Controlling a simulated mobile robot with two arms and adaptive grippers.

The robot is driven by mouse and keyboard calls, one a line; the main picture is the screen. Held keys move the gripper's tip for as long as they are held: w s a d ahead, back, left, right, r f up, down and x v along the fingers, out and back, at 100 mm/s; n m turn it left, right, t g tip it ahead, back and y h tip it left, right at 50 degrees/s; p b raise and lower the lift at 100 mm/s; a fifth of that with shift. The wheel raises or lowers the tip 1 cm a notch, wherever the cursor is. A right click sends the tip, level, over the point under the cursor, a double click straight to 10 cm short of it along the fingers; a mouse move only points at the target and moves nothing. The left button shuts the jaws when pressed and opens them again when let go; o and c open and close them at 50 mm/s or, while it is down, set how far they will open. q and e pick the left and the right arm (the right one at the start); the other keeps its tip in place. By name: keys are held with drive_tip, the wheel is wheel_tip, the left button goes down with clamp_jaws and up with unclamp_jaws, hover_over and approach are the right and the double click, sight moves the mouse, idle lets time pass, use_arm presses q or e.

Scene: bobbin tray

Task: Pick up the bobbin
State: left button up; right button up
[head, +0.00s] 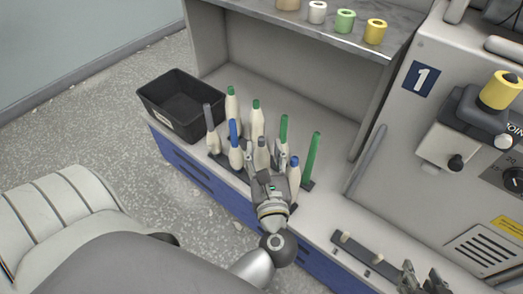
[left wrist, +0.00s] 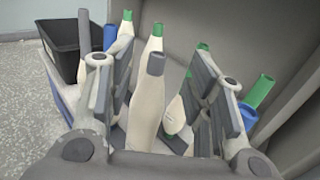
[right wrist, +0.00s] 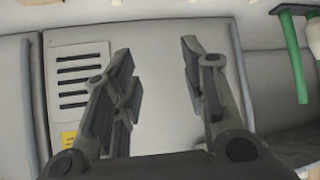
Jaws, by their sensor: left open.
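Several cream bobbins with green, blue or grey tips stand upright in rows on the grey worktop. A grey-tipped bobbin (head: 262,154) stands between the spread fingers of my left gripper (head: 267,160). In the left wrist view this grey-tipped bobbin (left wrist: 148,105) is upright between the two fingers (left wrist: 160,88), with space on both sides. Its base is hidden by the gripper. Blue-tipped bobbins stand to the left (head: 235,146) and right (head: 294,178) of the gripper. My right gripper (head: 424,272) is open and empty at the lower right, also in the right wrist view (right wrist: 155,65).
A black bin (head: 178,104) stands at the worktop's left end. A shelf (head: 330,35) with coloured spools overhangs behind. A machine panel (head: 425,130) rises at the right. Neighbouring bobbins stand close around my left gripper.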

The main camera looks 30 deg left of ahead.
sight(262, 143)
use_arm(q)
drive_tip(key=x, duration=0.5)
drive_tip(key=shift+s+a+f, duration=0.1)
drive_tip(key=shift+f, duration=0.05)
clamp_jaws()
